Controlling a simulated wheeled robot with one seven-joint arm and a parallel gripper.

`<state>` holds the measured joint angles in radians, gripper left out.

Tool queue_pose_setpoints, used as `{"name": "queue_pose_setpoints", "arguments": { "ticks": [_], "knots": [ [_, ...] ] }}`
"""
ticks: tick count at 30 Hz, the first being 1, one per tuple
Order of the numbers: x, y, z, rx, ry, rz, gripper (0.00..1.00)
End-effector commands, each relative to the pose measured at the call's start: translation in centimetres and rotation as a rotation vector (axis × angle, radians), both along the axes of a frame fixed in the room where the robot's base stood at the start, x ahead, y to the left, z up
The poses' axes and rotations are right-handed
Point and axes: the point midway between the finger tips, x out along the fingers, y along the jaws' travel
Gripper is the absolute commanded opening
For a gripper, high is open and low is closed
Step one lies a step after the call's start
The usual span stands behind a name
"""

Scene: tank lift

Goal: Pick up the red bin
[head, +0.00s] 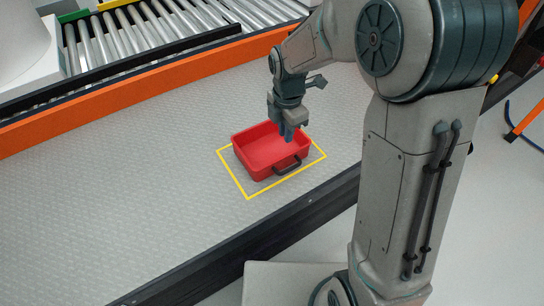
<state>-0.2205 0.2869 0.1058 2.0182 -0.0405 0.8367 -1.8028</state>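The red bin (262,158) sits upright on the grey textured surface, inside a yellow outlined square. It is open at the top, looks empty, and has a dark handle (287,166) on its front side. My gripper (289,138) points down over the bin's right part, with its fingertips near the bin's back right wall and rim. I cannot tell whether the fingers touch the bin. The fingers are small and seen from one side, so their opening is unclear. The gripper hides part of the bin's far right rim.
The grey textured surface (130,170) is clear to the left of the bin. An orange rail (130,92) and a roller conveyor (150,32) run behind it. A dark edge (270,240) borders the front. A white rounded object (22,40) stands at the top left.

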Motion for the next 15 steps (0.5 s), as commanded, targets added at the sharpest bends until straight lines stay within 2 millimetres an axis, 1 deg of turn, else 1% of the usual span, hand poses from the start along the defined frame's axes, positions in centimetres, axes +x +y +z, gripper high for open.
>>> {"name": "queue_pose_setpoints", "arguments": {
  "ticks": [9,12,15],
  "knots": [
    [0.0,0.1,-6.1,-0.001,0.005,0.015,0.15],
    [0.0,0.1,-7.6,-0.001,0.004,0.016,0.15],
    [0.0,0.1,-8.5,-0.001,0.003,0.016,0.15]
  ]
}}
